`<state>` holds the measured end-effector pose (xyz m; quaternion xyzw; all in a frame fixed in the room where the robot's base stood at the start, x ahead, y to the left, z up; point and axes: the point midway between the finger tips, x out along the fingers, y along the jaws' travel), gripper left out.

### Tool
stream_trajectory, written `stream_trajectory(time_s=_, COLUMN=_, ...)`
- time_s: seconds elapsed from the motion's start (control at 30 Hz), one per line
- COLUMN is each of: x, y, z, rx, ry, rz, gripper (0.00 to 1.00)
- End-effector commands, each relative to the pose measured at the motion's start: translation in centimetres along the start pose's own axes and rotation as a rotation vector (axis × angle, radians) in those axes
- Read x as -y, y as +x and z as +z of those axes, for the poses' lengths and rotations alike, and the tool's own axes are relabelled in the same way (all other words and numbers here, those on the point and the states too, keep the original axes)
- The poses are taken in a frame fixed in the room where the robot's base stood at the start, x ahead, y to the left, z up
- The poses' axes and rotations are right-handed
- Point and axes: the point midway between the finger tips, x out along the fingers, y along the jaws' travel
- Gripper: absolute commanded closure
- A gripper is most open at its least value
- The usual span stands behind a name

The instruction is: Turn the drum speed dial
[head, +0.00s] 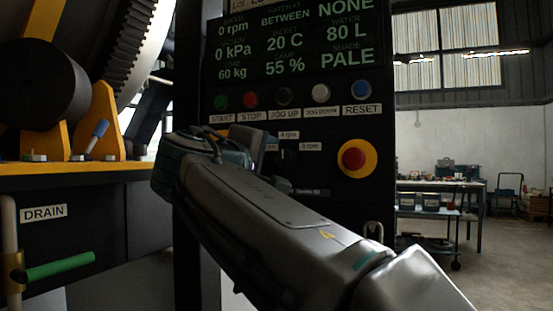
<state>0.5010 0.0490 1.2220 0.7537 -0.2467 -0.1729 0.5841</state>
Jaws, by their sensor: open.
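The black control panel (330,209) stands in the middle of the head view. Small rpm labels, one reading 4 rpm (289,134) and one 8 rpm (310,146), sit below its button row. My gripper (256,143) is at the far end of my arm, in front of the panel, left of the rpm labels. Its fingers are mostly hidden behind my wrist, and I cannot see whether they touch anything.
A red emergency button (354,159) on a yellow disc is right of the labels. Several buttons, including red STOP (251,99), line the panel under the display (290,45). A green drain handle (60,266) is at lower left. A workbench (440,184) stands behind, right.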

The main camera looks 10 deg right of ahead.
Motion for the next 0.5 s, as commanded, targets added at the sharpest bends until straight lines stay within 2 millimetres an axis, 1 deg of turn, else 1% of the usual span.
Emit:
stream_trajectory(time_s=0.03, x=-0.1, y=-1.2, z=-0.1, rx=-0.002, ry=0.000, rz=0.000, gripper=0.41)
stream_trajectory(time_s=0.2, x=-0.1, y=-3.8, z=0.0, rx=0.000, ry=0.000, rz=-0.001, gripper=0.41)
stream_trajectory(time_s=0.33, x=0.0, y=-4.8, z=0.0, rx=0.000, ry=-0.001, rz=0.000, gripper=0.41)
stream_trajectory(time_s=0.5, x=0.0, y=-5.1, z=0.0, rx=0.001, ry=0.000, rz=0.000, gripper=0.41)
